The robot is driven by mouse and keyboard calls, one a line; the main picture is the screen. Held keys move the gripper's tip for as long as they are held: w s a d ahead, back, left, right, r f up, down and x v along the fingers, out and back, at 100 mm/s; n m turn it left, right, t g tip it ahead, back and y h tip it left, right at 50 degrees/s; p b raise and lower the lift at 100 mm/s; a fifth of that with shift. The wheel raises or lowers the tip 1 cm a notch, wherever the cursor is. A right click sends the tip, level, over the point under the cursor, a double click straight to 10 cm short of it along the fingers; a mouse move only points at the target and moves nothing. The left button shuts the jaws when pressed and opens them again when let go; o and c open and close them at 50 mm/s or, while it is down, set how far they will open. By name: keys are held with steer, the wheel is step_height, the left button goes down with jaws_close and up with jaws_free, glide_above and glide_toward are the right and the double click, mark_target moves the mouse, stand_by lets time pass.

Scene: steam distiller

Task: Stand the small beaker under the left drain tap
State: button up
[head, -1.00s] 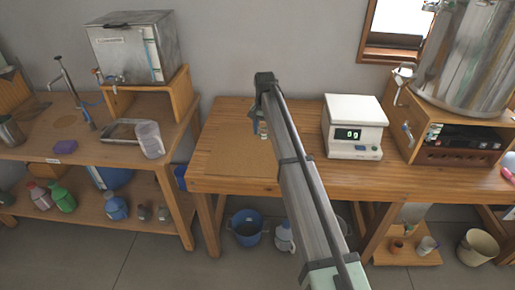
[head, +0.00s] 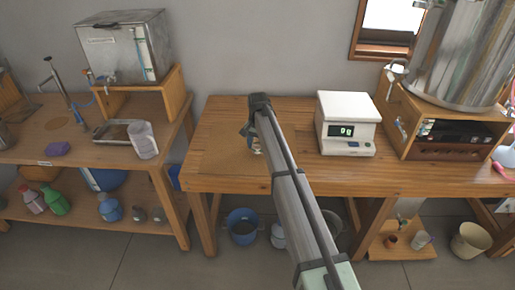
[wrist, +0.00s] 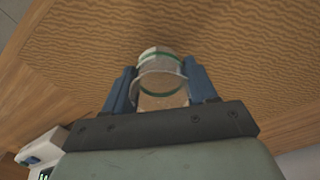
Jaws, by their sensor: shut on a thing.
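My gripper (wrist: 160,92) is shut on the small beaker (wrist: 160,68), a clear glass with green bands, held between the two blue fingers in the wrist view. In the head view my gripper (head: 250,137) is over the left part of the middle bench, and the beaker (head: 257,147) is mostly hidden behind the arm. A steel box tank (head: 125,50) stands on a wooden stand on the left bench. A small drain tap (head: 108,80) sits low on its front, far to the left of my gripper.
A shallow metal tray (head: 98,134) and a clear jug (head: 143,140) stand on the left bench before the tank's stand (head: 172,90). A gap separates the benches. A white scale (head: 346,125) and a large steel vessel (head: 455,55) are to the right.

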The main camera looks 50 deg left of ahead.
steer(key=shift+f, duration=0.8)
steer(key=shift+f, duration=0.15)
steer(key=o, duration=1)
steer(key=shift+o, duration=0.2)
step_height(320, 180, up, 12)
steer(key=shift+r, duration=0.15)
